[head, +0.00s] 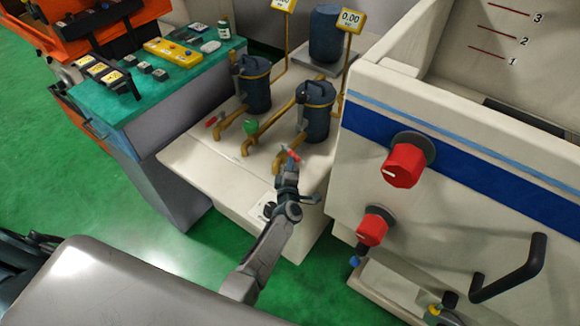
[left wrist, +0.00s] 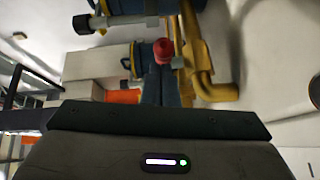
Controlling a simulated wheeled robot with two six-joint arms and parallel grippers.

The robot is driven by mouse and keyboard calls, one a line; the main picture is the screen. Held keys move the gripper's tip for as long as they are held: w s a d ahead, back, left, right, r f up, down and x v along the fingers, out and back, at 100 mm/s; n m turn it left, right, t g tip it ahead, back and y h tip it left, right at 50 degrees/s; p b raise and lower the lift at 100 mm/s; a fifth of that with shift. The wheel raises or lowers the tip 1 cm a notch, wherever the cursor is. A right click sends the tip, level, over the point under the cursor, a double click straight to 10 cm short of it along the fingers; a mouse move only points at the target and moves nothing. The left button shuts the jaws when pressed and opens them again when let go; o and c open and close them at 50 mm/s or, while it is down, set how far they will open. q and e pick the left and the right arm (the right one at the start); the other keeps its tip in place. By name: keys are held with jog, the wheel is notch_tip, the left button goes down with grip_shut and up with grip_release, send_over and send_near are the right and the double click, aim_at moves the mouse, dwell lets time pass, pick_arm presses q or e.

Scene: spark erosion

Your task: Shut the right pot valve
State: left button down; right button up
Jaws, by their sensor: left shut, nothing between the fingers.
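The right pot (head: 315,112) is a dark blue canister with yellow pipework on the cream bench. A small red valve handle (head: 292,155) sits at the front of its yellow pipe (head: 279,163). My left gripper (head: 288,173) is shut and empty, its tips close below the red handle in the head view. In the left wrist view the red handle (left wrist: 163,50) shows at the end of the dark fingers (left wrist: 160,88), beside a yellow pipe (left wrist: 222,91). I cannot tell whether they touch.
The left pot (head: 255,84) stands behind, with a red handle (head: 214,120) and a green handle (head: 251,126) near the pipes. A large cream machine (head: 465,165) with red knobs (head: 404,164) closes off the right. A green-topped cabinet (head: 180,80) stands left.

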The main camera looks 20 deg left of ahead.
aim_at(299, 161)
pick_arm(q)
jog(key=shift+w+d+f+b, duration=0.1)
jog(key=shift+w+d+b, duration=0.25)
jog(key=shift+w+d, duration=0.6)
jog(key=shift+w+d+r+b, duration=0.15)
jog(key=shift+d+r+b, duration=0.1)
jog(key=shift+b, duration=0.1)
pick_arm(e)
jog(key=shift+a+f, duration=0.45)
jog(key=shift+f, duration=0.2)
